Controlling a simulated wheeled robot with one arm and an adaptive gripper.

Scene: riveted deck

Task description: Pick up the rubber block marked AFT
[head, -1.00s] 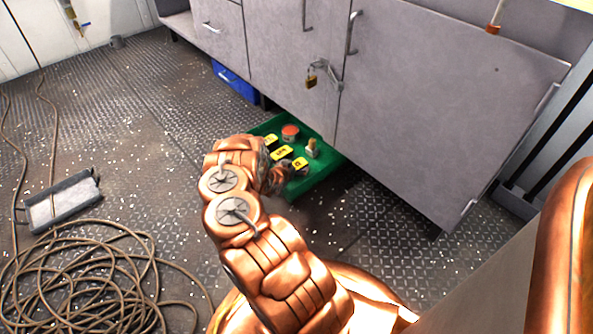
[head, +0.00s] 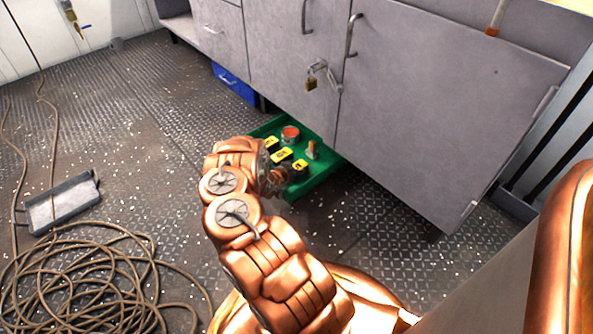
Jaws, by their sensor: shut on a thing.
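Several black rubber blocks with yellow labelled tops stand in a green tray (head: 322,184) on the deck under the cabinet. One is at the back left (head: 271,142), one in the middle (head: 283,155) and one at the right (head: 300,165). The labels are too small to read surely, so I cannot tell which says AFT. My gripper (head: 277,178) is low at the tray's near left side, close beside the middle and right blocks. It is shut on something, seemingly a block. My own arm and wrist hide much of the fingers and the grip.
A round red-topped item (head: 290,133) and a small upright brass-coloured item (head: 312,149) share the tray. The grey cabinet (head: 430,120) with a padlock (head: 311,84) overhangs it. A blue bin (head: 236,84), grey tray (head: 62,203) and coiled rope (head: 80,275) lie left.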

